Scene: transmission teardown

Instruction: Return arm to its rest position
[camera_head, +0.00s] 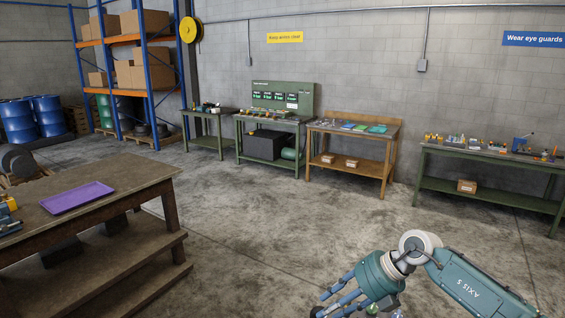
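My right arm (465,287) comes in from the lower right corner, bent at a pale joint. Its wrist and gripper (338,302) point down and to the left at the bottom edge, above open concrete floor. The fingers are small and partly cut off by the frame edge, so whether they are open or shut cannot be made out. No held object shows there. My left arm and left gripper are not in view.
A wooden workbench (128,178) with a purple tray (77,198) stands at the left. Several benches line the back wall, including a wooden one (345,169) and a green one (490,189). The floor (290,220) between is clear.

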